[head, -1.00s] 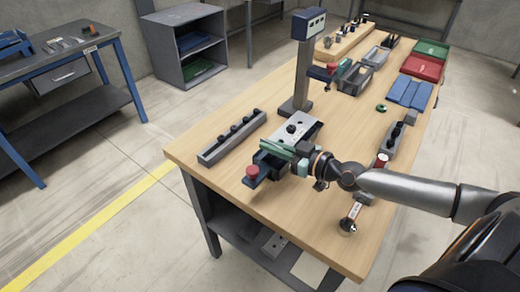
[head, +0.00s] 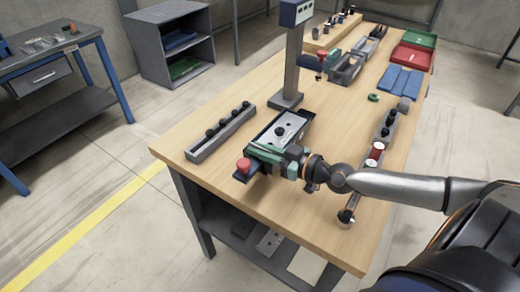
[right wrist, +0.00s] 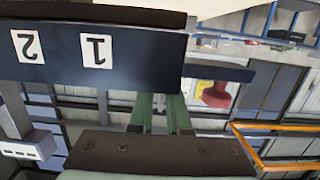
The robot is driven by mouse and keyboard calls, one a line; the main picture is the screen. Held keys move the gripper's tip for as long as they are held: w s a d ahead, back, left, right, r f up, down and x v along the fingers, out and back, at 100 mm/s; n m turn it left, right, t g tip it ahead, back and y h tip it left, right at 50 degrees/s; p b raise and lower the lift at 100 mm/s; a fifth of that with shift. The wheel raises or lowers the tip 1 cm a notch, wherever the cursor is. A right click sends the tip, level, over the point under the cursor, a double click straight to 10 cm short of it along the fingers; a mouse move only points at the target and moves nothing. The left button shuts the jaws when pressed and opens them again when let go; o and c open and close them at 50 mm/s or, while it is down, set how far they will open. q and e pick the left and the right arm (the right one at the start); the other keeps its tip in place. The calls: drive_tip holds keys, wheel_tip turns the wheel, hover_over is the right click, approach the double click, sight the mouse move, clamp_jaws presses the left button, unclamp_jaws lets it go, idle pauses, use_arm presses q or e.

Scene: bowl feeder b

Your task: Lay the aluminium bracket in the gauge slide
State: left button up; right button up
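A pale metal plate (head: 292,121) with small holes and a black knob lies on a dark support beside the grey post. I take this plate to be the bracket or part of the gauge; I cannot tell which. A dark blue block (right wrist: 140,50) with labels 1 and 2, probably part of the gauge slide, shows in the right wrist view. A red knob (head: 243,165) stands at its near end. My right gripper (head: 258,150) is at the plate's near end. Its green fingers have a narrow gap; their tips are hidden behind the block. My left gripper is out of view.
A grey rack (head: 221,133) with black knobs lies to the left, another (head: 388,127) to the right. The post (head: 291,65) rises behind the plate.

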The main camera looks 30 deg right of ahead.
drive_tip(key=shift+o, duration=1)
drive_tip(key=shift+r, duration=0.1)
drive_tip(key=shift+v, duration=0.8)
drive_tip(key=shift+p+v, duration=0.85)
drive_tip(key=shift+v, duration=2.1)
